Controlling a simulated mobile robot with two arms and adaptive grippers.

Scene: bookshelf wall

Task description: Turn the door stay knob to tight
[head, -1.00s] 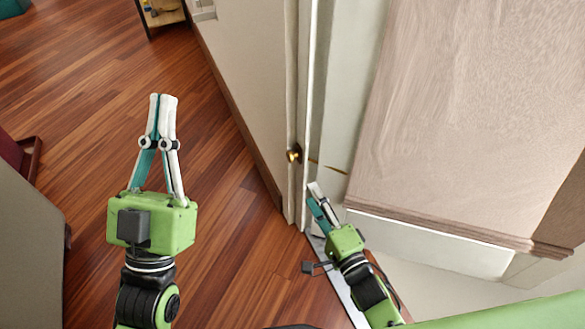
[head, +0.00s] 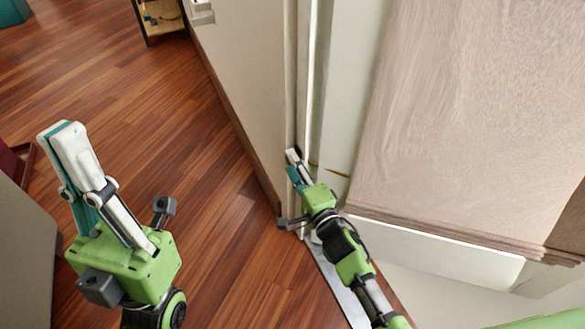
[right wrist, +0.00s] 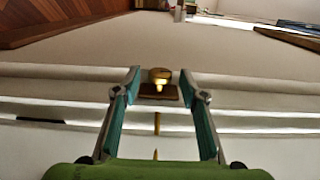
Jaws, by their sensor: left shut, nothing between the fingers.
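The door stay knob (right wrist: 160,75) is a small brass knob on a brass plate, in the middle of the right wrist view. A thin brass rod (right wrist: 157,124) shows below it. In the head view the knob is hidden at my right gripper (head: 293,160), which is at the white door frame edge. In the right wrist view my right gripper (right wrist: 160,82) is open, its fingers on either side of the knob with gaps. I cannot tell whether the tips reach past it. My left gripper (head: 60,132) is shut and empty, over the floor at left.
A pale wall or door panel (head: 235,85) runs along the left of the frame, and a wide beige panel (head: 470,110) stands at right. The wooden floor (head: 120,75) is clear at left. A small shelf (head: 160,18) stands far back.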

